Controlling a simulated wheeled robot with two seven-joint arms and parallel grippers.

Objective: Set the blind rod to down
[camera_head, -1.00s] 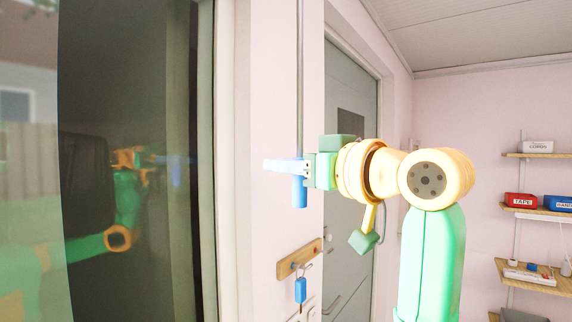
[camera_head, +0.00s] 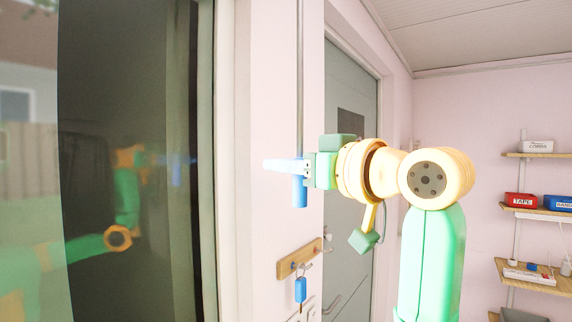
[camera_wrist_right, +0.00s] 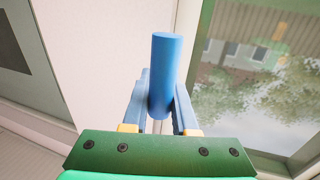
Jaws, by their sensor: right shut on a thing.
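The blind rod (camera_head: 299,90) is a thin grey rod hanging down the wall beside the window, with a blue handle (camera_head: 299,192) at its lower end. My right gripper (camera_head: 287,166) is shut on the blue handle, its light blue fingers reaching across it from the right. In the right wrist view the handle (camera_wrist_right: 164,75) stands between the two fingers of the gripper (camera_wrist_right: 160,105), with the rod partly showing below it. My left gripper is not in view.
A wooden key rack (camera_head: 299,259) with a blue-tagged key (camera_head: 300,290) hangs on the wall below the handle. The window frame (camera_head: 228,160) is close at left. A grey door (camera_head: 350,180) stands behind my arm. Shelves (camera_head: 540,210) with boxes are at far right.

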